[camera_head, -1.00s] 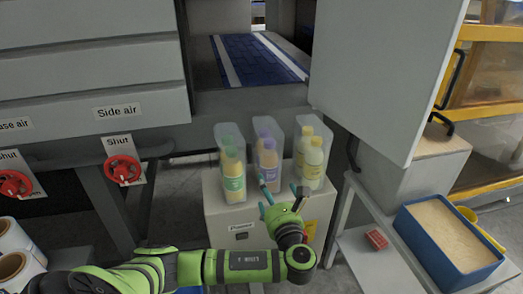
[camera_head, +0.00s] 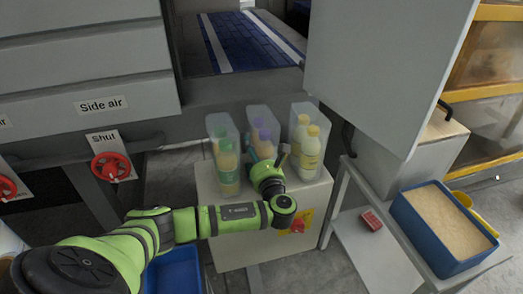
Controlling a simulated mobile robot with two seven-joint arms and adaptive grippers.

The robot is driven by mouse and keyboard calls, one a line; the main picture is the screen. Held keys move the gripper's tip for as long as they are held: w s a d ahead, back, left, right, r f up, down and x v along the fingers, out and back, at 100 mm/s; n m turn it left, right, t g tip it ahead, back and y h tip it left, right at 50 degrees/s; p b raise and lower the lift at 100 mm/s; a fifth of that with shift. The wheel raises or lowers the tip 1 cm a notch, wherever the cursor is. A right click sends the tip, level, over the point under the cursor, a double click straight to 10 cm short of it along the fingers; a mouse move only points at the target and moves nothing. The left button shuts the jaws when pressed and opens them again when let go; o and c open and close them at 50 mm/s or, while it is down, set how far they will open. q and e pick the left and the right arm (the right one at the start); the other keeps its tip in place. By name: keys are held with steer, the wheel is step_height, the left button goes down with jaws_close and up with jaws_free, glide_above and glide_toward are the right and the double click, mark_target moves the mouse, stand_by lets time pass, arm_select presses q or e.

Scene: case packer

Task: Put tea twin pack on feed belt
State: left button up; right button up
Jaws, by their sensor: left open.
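Three clear twin packs stand side by side on a pale cabinet (camera_head: 235,240). The left pack (camera_head: 225,165) holds bottles with green caps. The middle pack (camera_head: 263,122) holds bottles with purple caps. The right pack (camera_head: 308,145) holds bottles with pale yellow caps. I cannot read which one is tea. My left gripper (camera_head: 268,156) is open, its fingers at the front of the middle pack and hiding its lower part. I cannot tell whether they touch it. The blue feed belt (camera_head: 252,42) with white side stripes lies behind and above, inside the machine opening. My right gripper is not in view.
A large grey door (camera_head: 385,70) stands open to the right of the belt opening. A blue bin of grainy material (camera_head: 443,222) and a red block (camera_head: 371,220) are at the right. Red valve wheels (camera_head: 110,168) are at the left. A blue tray (camera_head: 175,272) is below my arm.

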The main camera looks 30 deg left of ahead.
arm_select(q)
steer(key=shift+d, duration=0.1)
steer(key=shift+c, duration=0.8)
steer(key=c, duration=1.4)
steer(key=shift+r, duration=0.15)
steer(key=shift+c, duration=0.2)
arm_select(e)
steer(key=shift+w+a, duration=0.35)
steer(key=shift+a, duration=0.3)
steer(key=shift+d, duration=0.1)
